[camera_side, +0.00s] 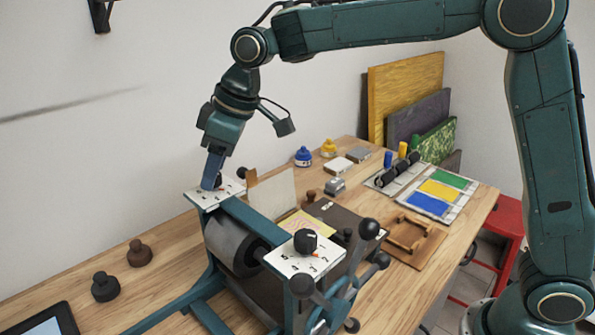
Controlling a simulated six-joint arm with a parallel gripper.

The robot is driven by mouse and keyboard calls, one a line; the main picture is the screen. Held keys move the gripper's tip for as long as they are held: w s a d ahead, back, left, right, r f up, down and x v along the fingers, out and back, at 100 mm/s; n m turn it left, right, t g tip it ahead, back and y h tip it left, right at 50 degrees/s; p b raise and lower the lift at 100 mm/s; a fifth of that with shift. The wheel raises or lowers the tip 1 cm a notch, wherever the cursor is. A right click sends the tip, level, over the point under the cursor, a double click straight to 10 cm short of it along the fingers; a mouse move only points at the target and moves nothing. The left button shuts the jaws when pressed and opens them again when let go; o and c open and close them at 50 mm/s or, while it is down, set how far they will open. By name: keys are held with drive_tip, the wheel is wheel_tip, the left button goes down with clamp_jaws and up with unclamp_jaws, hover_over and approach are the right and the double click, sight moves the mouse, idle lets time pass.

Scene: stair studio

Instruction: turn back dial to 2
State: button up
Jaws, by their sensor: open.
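A press with a grey roller (232,246) stands on the wooden table. Its back dial is a small dark knob (217,181) on a white numbered plate (198,197) at the press's far end. My gripper (212,178) points down at this knob, with its fingers at or around it. The fingers hide most of the knob and part of the plate, so its setting cannot be read and contact cannot be told. The front dial is a black knob (305,241) with an orange pointer, on a second white numbered plate (290,262) at the near end.
Spoked handles with dark balls (369,229) stick out at the press's near right. Two dark knobbed pieces (104,286) and a tablet (48,322) lie at left. Ink bottles (303,156), rollers (398,169) and a colour tray (428,205) fill the table's back right.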

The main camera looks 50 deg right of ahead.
drive_tip(key=shift+w+f, duration=0.1)
drive_tip(key=shift+f, duration=0.15)
drive_tip(key=shift+c, duration=0.2)
drive_tip(key=c, duration=1)
drive_tip(key=shift+o, duration=0.2)
drive_tip(key=shift+a+m, duration=0.1)
drive_tip(key=shift+m, duration=0.3)
drive_tip(key=shift+m+h, duration=0.3)
drive_tip(key=shift+m, duration=0.1)
drive_tip(key=o, duration=1)
